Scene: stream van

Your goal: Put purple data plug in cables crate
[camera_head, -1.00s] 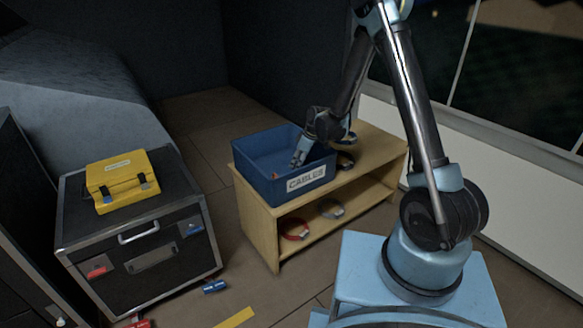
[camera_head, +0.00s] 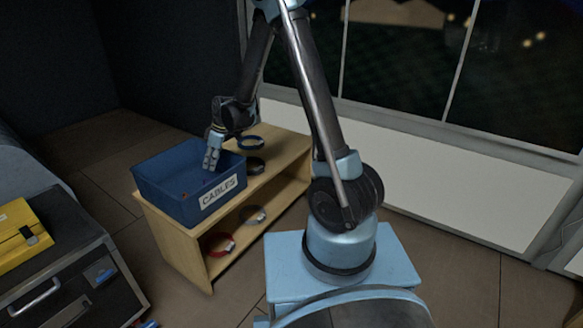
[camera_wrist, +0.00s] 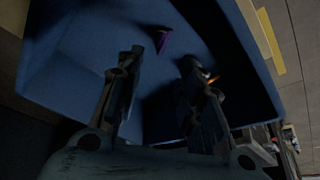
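The blue cables crate (camera_head: 165,200), with a white CABLES label, stands open on a wooden shelf unit. My gripper (camera_head: 211,160) points down into it near its back right side. In the wrist view my gripper (camera_wrist: 162,62) is open, its two fingers apart with nothing between them. A small purple piece, which looks like the purple data plug (camera_wrist: 163,40), lies inside the crate beyond the fingertips; its full shape is dark.
A small orange thing (camera_wrist: 212,79) shows beside the right finger. Cable coils, one red (camera_head: 218,244), lie on the shelf unit (camera_head: 285,165). A black case (camera_head: 75,255) with a yellow box (camera_head: 20,235) stands at left. Window and white wall panel are at right.

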